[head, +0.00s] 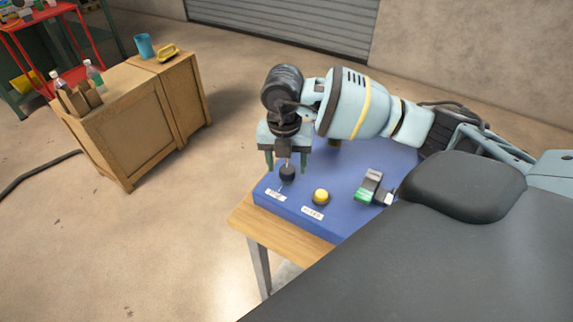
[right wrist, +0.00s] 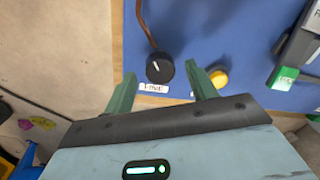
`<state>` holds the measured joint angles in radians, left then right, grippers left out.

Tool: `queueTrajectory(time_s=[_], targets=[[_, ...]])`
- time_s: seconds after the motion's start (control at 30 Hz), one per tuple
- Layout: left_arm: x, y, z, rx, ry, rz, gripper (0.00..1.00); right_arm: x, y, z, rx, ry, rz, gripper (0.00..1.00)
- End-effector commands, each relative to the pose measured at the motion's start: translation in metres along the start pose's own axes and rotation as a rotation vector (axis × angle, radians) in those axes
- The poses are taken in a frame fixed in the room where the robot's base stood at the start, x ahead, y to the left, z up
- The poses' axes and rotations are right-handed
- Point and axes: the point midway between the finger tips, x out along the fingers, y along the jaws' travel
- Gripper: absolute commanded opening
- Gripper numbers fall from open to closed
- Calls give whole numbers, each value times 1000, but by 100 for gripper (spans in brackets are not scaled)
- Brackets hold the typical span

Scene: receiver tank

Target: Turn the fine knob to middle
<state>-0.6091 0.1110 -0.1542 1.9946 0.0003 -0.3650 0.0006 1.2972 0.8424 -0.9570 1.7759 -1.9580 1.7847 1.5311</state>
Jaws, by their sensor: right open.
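A round black knob (head: 287,175) stands near the left front corner of a blue panel (head: 335,180), with a white label in front of it. In the right wrist view the black knob (right wrist: 159,69) shows a white pointer line tilted slightly left of straight up. The label's text is too blurred to read surely. My right gripper (head: 287,168) points down over the knob with its green fingers apart. In the right wrist view the right gripper (right wrist: 160,71) has one finger on each side of the knob, with gaps showing. My left gripper is out of view.
A yellow button (head: 321,196) with its own label sits right of the knob. A grey and green device (head: 369,186) is farther right. A thin brown cord (right wrist: 147,25) runs by the knob. A wooden cabinet (head: 140,125) stands apart at the left.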

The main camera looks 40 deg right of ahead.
Motion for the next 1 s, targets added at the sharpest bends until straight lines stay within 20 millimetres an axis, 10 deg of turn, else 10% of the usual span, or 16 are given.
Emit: queueTrajectory(time_s=[0.43, 0.77, 1.0], targets=[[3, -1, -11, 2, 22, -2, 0, 12, 0, 0, 0, 0, 0, 57], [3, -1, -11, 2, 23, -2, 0, 12, 0, 0, 0, 0, 0, 14], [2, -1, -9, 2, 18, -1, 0, 11, 0, 0, -19, -1, 0, 12]])
